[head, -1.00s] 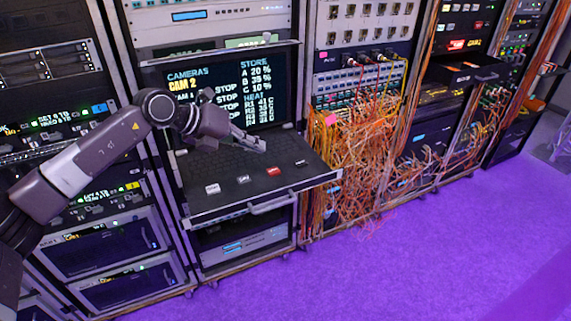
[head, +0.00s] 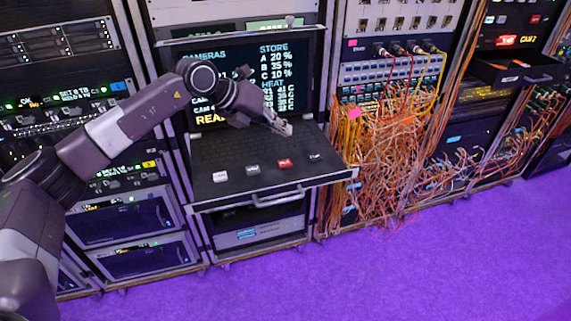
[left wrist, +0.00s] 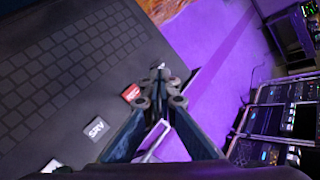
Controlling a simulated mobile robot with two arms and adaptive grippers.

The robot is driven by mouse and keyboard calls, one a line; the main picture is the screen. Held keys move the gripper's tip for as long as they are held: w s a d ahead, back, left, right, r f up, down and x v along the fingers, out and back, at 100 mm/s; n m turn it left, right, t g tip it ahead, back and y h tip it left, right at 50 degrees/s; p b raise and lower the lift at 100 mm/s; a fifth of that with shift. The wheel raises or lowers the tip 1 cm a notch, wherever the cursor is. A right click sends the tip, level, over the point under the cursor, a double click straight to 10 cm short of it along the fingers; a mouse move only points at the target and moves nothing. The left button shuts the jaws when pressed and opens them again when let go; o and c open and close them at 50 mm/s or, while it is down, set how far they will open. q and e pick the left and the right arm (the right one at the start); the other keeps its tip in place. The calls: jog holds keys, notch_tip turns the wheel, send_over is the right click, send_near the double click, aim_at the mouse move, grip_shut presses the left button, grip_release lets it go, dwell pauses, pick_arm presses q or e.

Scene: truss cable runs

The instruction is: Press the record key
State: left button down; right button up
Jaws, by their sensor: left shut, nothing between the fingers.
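The red key (head: 284,163) sits in the row of keys along the front of the pull-out keyboard drawer (head: 290,188). Its label is too small to read. In the left wrist view the red key (left wrist: 131,93) is just left of my fingers and partly hidden by them. My left gripper (head: 285,129) is shut and empty, over the right part of the keyboard, behind the red key in the head view. It also shows in the left wrist view (left wrist: 158,97). I cannot tell its height above the drawer. My right gripper is not in view.
A white key (head: 220,176), a grey key (head: 252,170) and a dark key (head: 315,156) share the row. The grey one reads SRV in the left wrist view (left wrist: 97,128). A screen (head: 290,65) stands behind. Tangled orange cables (head: 385,150) hang to the right.

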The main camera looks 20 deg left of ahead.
aim_at(282, 163)
pick_arm(q)
notch_tip(282, 163, down, 7)
jog(key=b, duration=0.4)
jog(key=shift+f, duration=0.1)
jog(key=shift+f+b, duration=0.3)
jog(key=shift+f, duration=0.05)
dwell(0.8)
jog(key=shift+f, duration=0.35)
